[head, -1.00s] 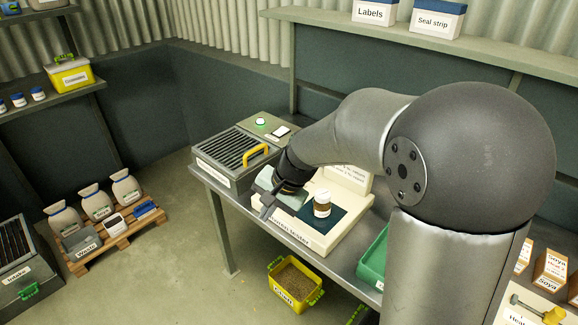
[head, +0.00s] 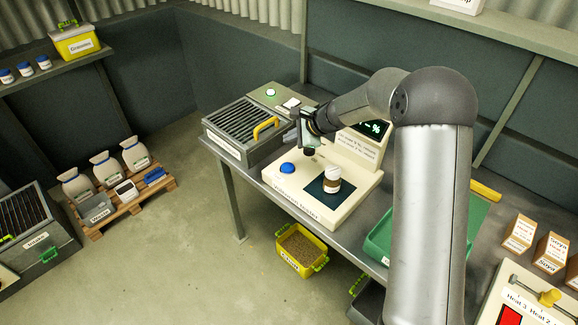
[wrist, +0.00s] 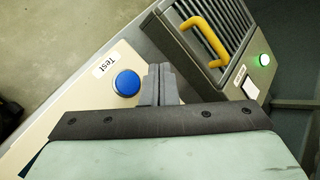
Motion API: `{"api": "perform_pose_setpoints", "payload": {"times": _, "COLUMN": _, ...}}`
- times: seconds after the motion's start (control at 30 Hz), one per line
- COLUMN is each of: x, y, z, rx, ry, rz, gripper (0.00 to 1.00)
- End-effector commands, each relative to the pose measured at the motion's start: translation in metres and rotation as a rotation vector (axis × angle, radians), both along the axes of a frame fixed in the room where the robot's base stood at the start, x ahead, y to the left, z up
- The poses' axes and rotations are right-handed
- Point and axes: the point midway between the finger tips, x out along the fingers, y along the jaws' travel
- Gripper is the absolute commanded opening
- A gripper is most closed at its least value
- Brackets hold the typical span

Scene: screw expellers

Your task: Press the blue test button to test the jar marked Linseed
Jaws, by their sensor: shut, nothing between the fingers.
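The blue test button (head: 287,168) sits on the front left of the cream tester (head: 350,202); in the wrist view it is a blue dome (wrist: 127,83) beside a "Test" label. A brown jar with a white label and pale lid (head: 332,179) stands upright on the tester's dark square pad; its label is too small to read. The tester's display (head: 374,128) shows green characters, partly hidden by my arm. My gripper (head: 309,151) is shut and empty, above the tester, right of and behind the button. In the wrist view its fingers (wrist: 160,84) appear just right of the button, apart from it.
A grilled grey unit with a yellow handle (head: 265,128) stands left of the tester, a green tray (head: 378,240) to its right. A yellow bin of grain (head: 302,250) is on the floor below. Heater controls (head: 530,310) are at the right.

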Motion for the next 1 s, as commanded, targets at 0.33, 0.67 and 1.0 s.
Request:
{"api": "perform_pose_setpoints", "payload": {"times": 0.33, "x": -0.001, "y": 0.0, "z": -0.021, "rx": 0.0, "ry": 0.001, "rz": 0.001, "gripper": 0.0}}
{"api": "perform_pose_setpoints", "payload": {"times": 0.67, "x": -0.001, "y": 0.0, "z": -0.068, "rx": -0.001, "ry": 0.002, "rz": 0.001, "gripper": 0.0}}
{"api": "perform_pose_setpoints", "payload": {"times": 1.0, "x": -0.001, "y": 0.0, "z": -0.089, "rx": -0.001, "ry": 0.0, "rz": 0.002, "gripper": 0.0}}
